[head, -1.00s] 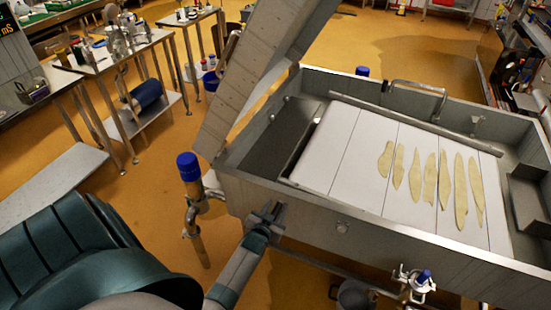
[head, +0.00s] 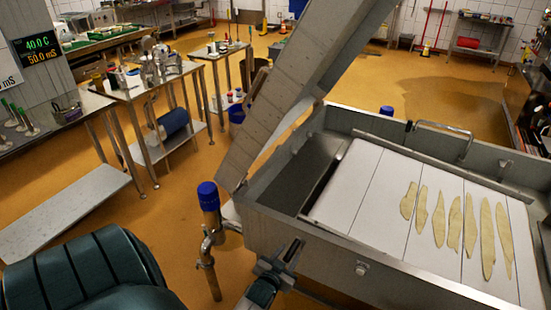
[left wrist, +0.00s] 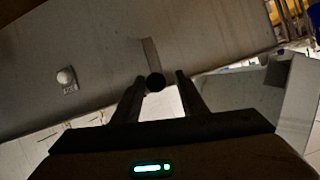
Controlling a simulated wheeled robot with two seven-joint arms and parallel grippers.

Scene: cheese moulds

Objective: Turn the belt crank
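In the left wrist view, a crank with a flat grey arm and a dark round grip (left wrist: 155,82) stands out from the side wall of the steel vat. My left gripper (left wrist: 160,88) is open, with one finger on each side of the grip and visible gaps between. In the head view, my left gripper (head: 290,252) is at the near wall of the vat (head: 335,258), close to its left corner. The crank is not distinguishable there. The belt (head: 385,205) lies inside the vat, white, with several pale strips on it. My right gripper is not in view.
A blue-capped pipe (head: 208,225) stands just left of the vat corner. A large tilted panel (head: 300,85) rises above the vat. A white knob (head: 362,268) sits on the near wall. Steel tables (head: 145,88) stand farther left, with open floor between.

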